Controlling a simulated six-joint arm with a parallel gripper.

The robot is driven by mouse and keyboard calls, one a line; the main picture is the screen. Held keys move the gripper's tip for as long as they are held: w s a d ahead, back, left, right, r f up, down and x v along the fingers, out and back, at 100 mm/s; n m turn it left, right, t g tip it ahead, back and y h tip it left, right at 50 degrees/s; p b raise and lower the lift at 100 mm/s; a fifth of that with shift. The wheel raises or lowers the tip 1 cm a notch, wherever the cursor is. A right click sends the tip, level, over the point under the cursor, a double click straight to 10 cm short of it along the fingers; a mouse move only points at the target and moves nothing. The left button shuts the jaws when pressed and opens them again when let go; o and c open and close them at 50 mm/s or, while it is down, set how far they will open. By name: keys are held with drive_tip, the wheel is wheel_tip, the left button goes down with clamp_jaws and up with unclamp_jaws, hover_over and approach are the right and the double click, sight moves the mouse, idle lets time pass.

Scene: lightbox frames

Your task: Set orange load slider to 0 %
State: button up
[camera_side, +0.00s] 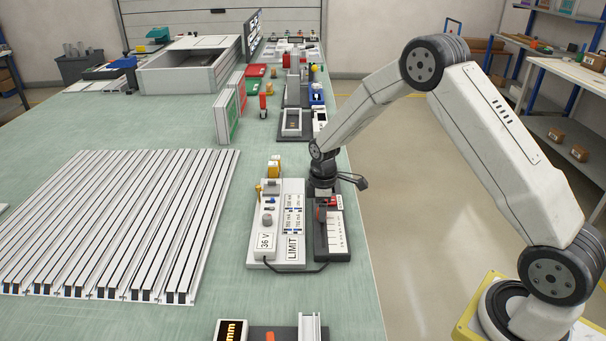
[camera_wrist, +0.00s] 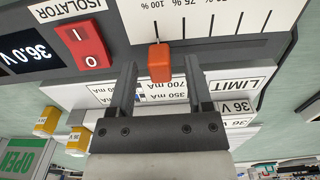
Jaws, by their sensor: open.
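The orange load slider knob (camera_wrist: 160,62) stands on a dark control unit (camera_wrist: 135,45), beside a white scale plate (camera_wrist: 220,22). It lines up with the scale's 100 % mark. The scale print is upside down in the wrist view. My gripper (camera_wrist: 161,66) is open, with one finger on each side of the knob; I cannot tell whether either finger touches it. In the side view, the dark unit (camera_side: 331,247) lies at the table's right edge, and my gripper (camera_side: 323,192) is low over its far end.
A red isolator switch (camera_wrist: 89,46) and a 36.0 V display (camera_wrist: 27,52) sit beside the slider. A white LIMIT unit (camera_side: 291,254) stands left of the dark unit, joined by a black cable. Slotted aluminium profiles (camera_side: 120,220) cover the left table.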

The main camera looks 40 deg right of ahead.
drive_tip(key=shift+f, duration=0.5)
clamp_jaws()
idle(1.2)
